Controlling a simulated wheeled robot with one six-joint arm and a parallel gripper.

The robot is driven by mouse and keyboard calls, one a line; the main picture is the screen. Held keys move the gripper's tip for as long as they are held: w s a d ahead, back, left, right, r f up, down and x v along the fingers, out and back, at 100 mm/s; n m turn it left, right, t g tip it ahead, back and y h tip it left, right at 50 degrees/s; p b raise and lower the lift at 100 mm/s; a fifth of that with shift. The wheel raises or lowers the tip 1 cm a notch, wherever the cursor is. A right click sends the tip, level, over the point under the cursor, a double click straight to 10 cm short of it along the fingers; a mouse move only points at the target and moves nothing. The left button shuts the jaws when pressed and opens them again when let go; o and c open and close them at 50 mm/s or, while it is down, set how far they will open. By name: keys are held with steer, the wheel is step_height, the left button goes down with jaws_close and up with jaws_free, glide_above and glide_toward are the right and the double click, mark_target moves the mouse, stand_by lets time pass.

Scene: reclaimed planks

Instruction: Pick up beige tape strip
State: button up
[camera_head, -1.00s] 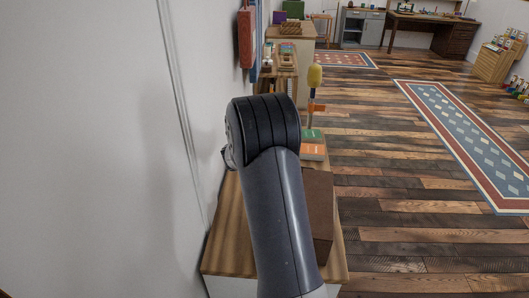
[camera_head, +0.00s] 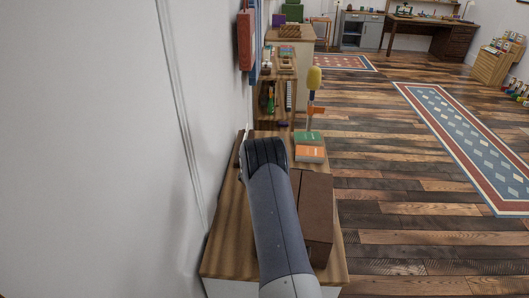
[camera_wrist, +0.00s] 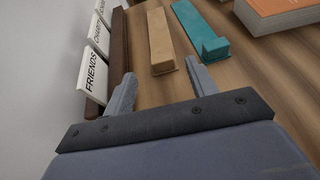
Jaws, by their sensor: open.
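The beige tape strip (camera_wrist: 160,40) lies on the wooden top in the wrist view, a long flat piece running away from me. Its near end is just ahead of the gap between my fingers. My gripper (camera_wrist: 161,70) is open and empty, one finger to each side of the strip's near end; I cannot tell its exact height above the top. In the head view my own arm hides the gripper, and I cannot make out the strip.
A teal piece (camera_wrist: 197,30) lies close right of the strip. An orange book (camera_wrist: 278,12) is farther right. White lettered cards (camera_wrist: 93,75) stand by a dark brown rail (camera_wrist: 119,50) at left. The head view shows a brown box (camera_head: 317,215) beside my arm and the wall left.

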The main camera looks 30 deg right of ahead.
steer(key=shift+p+x, duration=1.1)
steer(key=shift+x, duration=1.4)
steer(key=shift+s, duration=0.1)
steer(key=shift+c, duration=0.5)
steer(key=c, duration=0.9)
steer(key=shift+c, duration=0.2)
